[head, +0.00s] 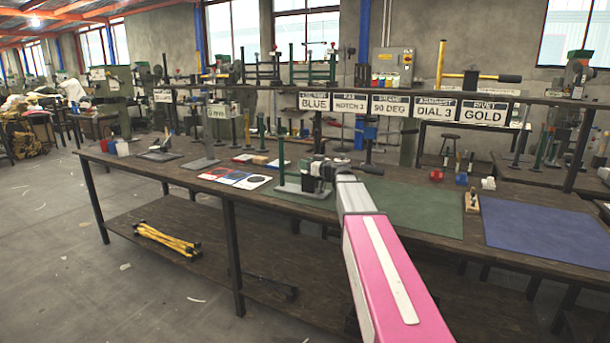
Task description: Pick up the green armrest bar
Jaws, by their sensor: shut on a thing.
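My pink and white arm reaches over the workbench, and my gripper (306,178) is at its far end. The green armrest bar (281,163) is at the gripper, with a thin upright on the left and a flat lower part (298,191) running right beneath the jaws. My gripper is shut on it; the jaws and wrist hide its right side. It is low over the green mat (412,209); I cannot tell whether it touches the mat.
A blue mat (545,235) lies at right and coloured cards (235,177) at left. A small wooden stand (471,203) is between the mats. A raised shelf with signs (390,105) runs behind, carrying dark green frames (311,72). Yellow bars (168,239) lie on the lower shelf.

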